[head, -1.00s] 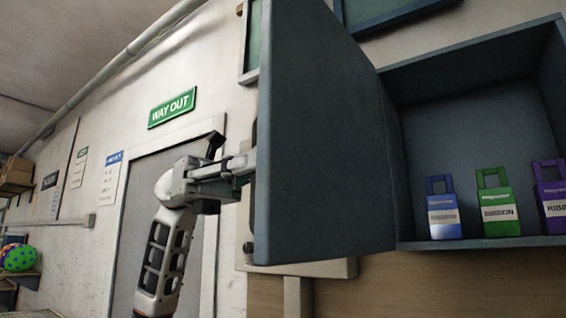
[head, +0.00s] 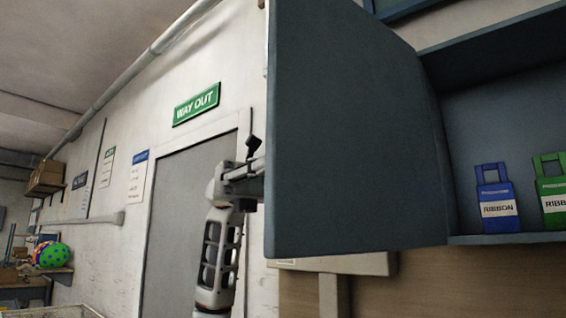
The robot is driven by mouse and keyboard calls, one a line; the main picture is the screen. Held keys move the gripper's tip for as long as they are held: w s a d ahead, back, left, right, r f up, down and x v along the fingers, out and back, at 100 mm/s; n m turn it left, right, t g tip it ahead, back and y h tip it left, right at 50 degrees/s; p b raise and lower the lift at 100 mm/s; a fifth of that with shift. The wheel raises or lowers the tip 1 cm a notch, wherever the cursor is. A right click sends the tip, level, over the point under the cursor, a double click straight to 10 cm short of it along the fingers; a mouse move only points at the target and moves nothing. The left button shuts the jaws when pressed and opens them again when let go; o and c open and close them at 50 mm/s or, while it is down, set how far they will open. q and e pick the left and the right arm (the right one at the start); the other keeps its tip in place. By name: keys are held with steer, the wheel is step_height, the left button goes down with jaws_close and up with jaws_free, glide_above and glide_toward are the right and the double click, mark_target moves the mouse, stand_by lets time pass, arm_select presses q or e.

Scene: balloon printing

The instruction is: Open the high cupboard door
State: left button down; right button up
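The high cupboard door (head: 350,140) stands swung open, its broad dark blue-grey face turned toward me. The open cupboard (head: 490,118) is at the right, with a blue ribbon bag (head: 498,208) and a green ribbon bag (head: 554,205) on its bottom shelf. My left gripper (head: 258,178) is at the door's left edge, partly behind it. Its fingertips are hidden by the door, so I cannot tell whether it is open, shut or holding the handle. My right gripper is not in view.
A grey exit door (head: 185,220) stands behind my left arm, under a green WAY OUT sign (head: 196,104). Patterned balls (head: 52,255) and a cardboard box (head: 46,177) are at the far left. A pale box-like fixture (head: 345,264) shows below the cupboard door.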

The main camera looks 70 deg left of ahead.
arm_select(q)
steer(key=c, duration=2.2)
jaws_free()
steer(key=shift+o, duration=0.2)
steer(key=a, duration=1.2)
steer(key=shift+s, duration=0.1)
